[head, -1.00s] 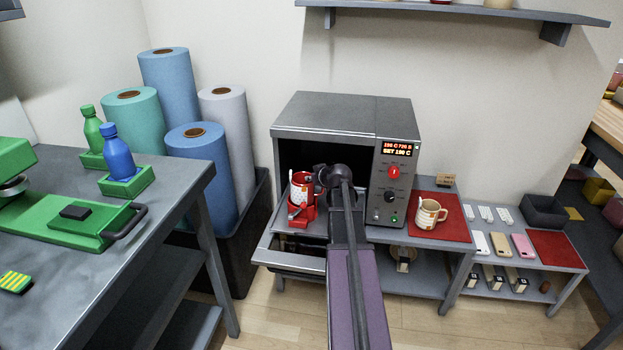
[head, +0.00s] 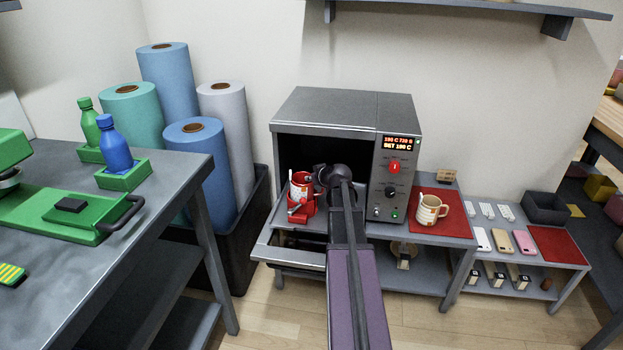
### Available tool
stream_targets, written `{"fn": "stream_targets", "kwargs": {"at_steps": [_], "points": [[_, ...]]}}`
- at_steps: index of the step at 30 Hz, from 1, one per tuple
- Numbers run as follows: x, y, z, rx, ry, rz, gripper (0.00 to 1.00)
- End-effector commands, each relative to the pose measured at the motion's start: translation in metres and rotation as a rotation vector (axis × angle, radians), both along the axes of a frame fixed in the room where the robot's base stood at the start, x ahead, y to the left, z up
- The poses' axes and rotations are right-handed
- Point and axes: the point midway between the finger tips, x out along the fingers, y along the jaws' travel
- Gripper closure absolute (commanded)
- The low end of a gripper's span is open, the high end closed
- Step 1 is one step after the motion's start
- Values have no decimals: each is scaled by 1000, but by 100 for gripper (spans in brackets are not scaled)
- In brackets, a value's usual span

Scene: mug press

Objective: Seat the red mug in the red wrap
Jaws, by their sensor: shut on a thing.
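The red mug (head: 303,180), red with a pale patterned band, is at the mouth of the grey press oven, upright as far as I can tell. The red wrap (head: 299,212) is around its lower part, above the pulled-out tray. I cannot tell how deep the mug sits in the wrap. My gripper (head: 318,183) is at the mug's right side, mostly hidden behind my own dark wrist, and it is shut on the red mug. The fingertips are hard to make out.
The oven (head: 345,115) has its door (head: 288,258) open in front. A patterned mug (head: 430,210) stands on a red mat (head: 455,230) at right. Phone cases (head: 503,241) lie farther right. A bench with a green press (head: 60,215) is at left.

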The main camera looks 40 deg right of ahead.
Motion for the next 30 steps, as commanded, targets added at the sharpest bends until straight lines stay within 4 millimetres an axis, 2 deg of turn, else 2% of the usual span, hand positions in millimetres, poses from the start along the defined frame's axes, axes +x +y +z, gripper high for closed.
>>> {"fn": "stream_targets", "kwargs": {"at_steps": [17, 18, 21, 30], "points": [[0, 0, 0, 1, -1, -1, 100], [0, 0, 0, 1, -1, -1, 77], [0, 0, 0, 0, -1, 0, 48], [0, 1, 0, 0, 1, 1, 46]]}}
